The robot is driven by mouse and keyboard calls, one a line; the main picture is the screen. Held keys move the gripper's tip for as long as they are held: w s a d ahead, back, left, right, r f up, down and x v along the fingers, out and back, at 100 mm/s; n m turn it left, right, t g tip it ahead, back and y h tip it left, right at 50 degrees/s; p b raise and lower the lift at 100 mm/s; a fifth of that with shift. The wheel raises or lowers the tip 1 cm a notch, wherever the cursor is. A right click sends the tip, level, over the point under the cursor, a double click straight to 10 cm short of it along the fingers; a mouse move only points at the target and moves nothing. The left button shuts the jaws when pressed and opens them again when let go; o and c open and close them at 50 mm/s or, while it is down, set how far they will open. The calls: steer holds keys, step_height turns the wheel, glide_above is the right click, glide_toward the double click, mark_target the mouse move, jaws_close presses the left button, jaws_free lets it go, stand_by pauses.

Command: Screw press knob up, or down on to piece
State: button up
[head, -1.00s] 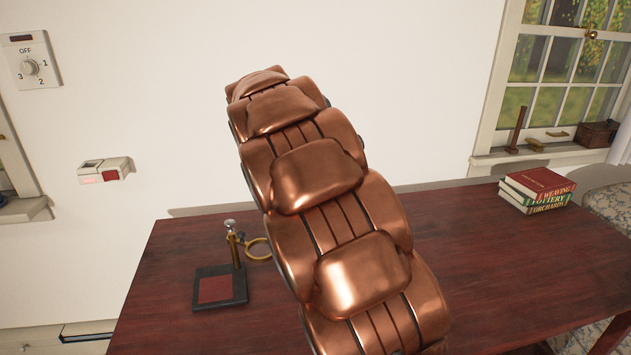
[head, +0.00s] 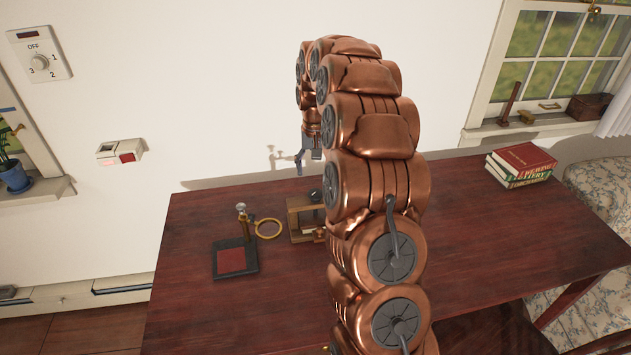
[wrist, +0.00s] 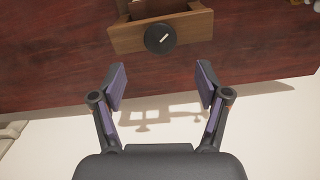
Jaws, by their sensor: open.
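The small wooden press (head: 304,220) stands on the dark red table, partly hidden behind my arm in the head view. Its dark round knob (head: 315,196) is on top. In the wrist view the press's wooden top bar (wrist: 192,30) lies ahead of my gripper, and the black knob (wrist: 160,39) with a pale line mark shows on it. My gripper (wrist: 162,78) is open and empty, its two purple-faced fingers spread. The knob appears beyond the fingertips, between their lines and not touched. In the head view my gripper (head: 297,163) is above and behind the press, near the wall.
A stand with a brass ring (head: 268,228) and dark base (head: 237,259) is left of the press. Books (head: 521,165) lie at the table's right end. The white wall is close behind the table. The table (head: 480,235) is clear between press and books.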

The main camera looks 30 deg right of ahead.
mark_target(316, 192)
steer(key=shift+f+p, duration=1.25)
steer(key=shift+f, duration=2.6)
steer(key=c, duration=1.1)
steer(key=shift+c, duration=0.3)
